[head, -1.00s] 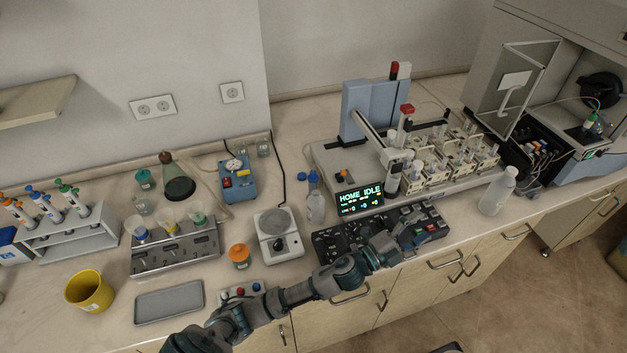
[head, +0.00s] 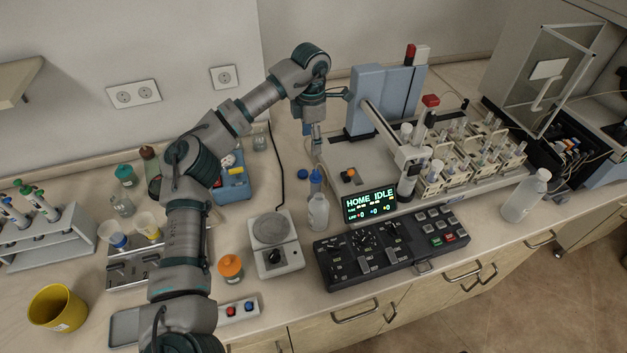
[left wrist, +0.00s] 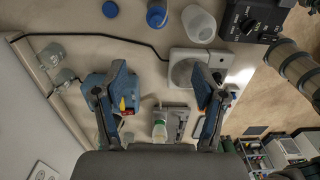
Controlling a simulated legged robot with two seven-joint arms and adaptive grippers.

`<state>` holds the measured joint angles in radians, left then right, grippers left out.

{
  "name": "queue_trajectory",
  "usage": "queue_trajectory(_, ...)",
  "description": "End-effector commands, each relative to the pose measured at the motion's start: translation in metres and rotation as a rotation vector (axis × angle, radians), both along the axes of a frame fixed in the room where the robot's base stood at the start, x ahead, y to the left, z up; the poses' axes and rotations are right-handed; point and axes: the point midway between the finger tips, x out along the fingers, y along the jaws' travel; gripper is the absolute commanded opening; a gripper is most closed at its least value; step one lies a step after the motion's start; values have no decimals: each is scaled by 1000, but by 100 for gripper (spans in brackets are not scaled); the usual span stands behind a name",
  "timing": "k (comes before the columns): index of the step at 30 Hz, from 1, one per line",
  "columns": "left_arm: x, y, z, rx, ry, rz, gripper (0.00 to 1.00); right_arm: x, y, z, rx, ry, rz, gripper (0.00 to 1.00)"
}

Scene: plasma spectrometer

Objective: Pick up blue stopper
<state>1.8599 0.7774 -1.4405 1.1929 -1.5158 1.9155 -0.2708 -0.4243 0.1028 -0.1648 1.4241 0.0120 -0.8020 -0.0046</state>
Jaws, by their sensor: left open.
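A small round blue piece, which looks like the blue stopper (head: 302,174), lies on the bench behind the white bottle. In the left wrist view a blue piece (left wrist: 110,9), likely the same one, shows at the top edge. My left gripper (head: 315,142) hangs pointing down, above and behind the blue piece, near the wall. In the left wrist view its two fingers (left wrist: 158,92) are spread wide, with nothing held between them. My right gripper is not in view.
A blue-capped bottle (head: 315,182) and a white bottle (head: 318,213) stand close beside the stopper. A black cable (head: 279,160) runs to the left.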

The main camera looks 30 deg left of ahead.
Motion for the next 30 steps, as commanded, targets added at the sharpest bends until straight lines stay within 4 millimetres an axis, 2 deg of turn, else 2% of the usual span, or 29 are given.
queue_trajectory(4,-1,3,-21,8,10,3,71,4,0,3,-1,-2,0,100)
queue_trajectory(12,0,7,-87,1,9,2,71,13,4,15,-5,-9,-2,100)
queue_trajectory(15,0,7,-105,0,6,2,71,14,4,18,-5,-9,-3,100)
queue_trajectory(23,3,4,-126,1,6,1,71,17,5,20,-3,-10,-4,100)
queue_trajectory(30,14,3,-162,2,7,1,71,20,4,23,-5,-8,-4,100)
